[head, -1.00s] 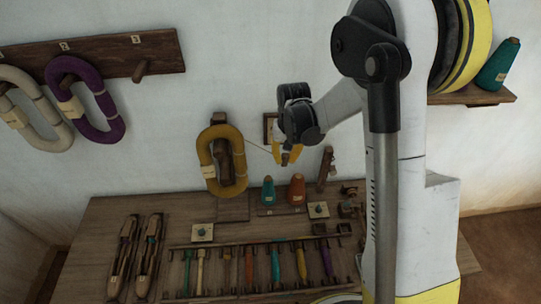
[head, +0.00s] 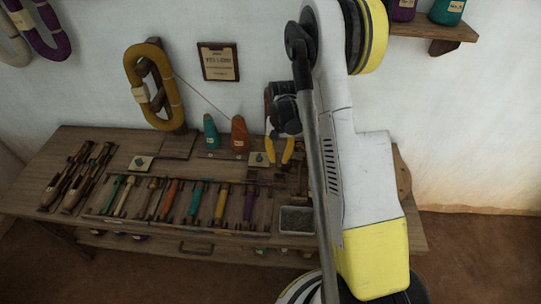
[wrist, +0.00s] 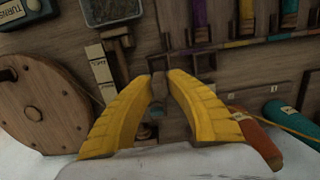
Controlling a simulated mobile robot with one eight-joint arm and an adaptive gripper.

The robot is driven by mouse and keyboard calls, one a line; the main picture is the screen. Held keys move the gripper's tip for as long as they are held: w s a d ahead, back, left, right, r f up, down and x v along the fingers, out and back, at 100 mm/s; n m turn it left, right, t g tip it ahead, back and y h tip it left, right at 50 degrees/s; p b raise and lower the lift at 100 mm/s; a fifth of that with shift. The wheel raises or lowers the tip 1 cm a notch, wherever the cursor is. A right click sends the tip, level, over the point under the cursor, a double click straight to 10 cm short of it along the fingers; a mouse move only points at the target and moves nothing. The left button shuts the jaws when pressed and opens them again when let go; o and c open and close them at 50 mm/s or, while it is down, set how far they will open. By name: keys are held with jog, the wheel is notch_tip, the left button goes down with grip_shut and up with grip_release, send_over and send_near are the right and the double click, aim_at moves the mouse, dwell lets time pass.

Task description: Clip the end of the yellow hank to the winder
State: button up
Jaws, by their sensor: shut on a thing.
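The yellow hank (head: 131,72) hangs on a wooden holder at the back of the bench. A thin strand runs from it down to the right towards my gripper (head: 287,150), passing above the cones. A stretch of yellow yarn (wrist: 292,128) shows right of the fingers. A round wooden wheel (wrist: 37,108), seemingly the winder's, lies left of the fingers, apart from them. In the head view my arm hides most of that area.
A teal cone (head: 210,132) and an orange cone (head: 240,135) stand between hank and gripper. A rack of coloured bobbins (head: 171,199) runs along the front. A grey-filled tray (head: 297,219) is at the front right. A labelled wooden block (wrist: 98,65) stands near the wheel.

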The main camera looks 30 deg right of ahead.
jog(key=shift+s+d+f, duration=0.2)
jog(key=shift+s+f, duration=0.1)
jog(key=shift+f, duration=0.15)
jog(key=shift+w+a+f+b, duration=0.1)
jog(key=shift+f+b, duration=0.4)
jog(key=shift+f, duration=0.2)
notch_tip(320, 180, down, 7)
jog(key=b, duration=0.5)
jog(key=o, duration=1.3)
jog(key=shift+c, duration=0.2)
jog(key=shift+r, duration=0.15)
jog(key=shift+r+p, duration=2.25)
jog(key=shift+r, duration=1.65)
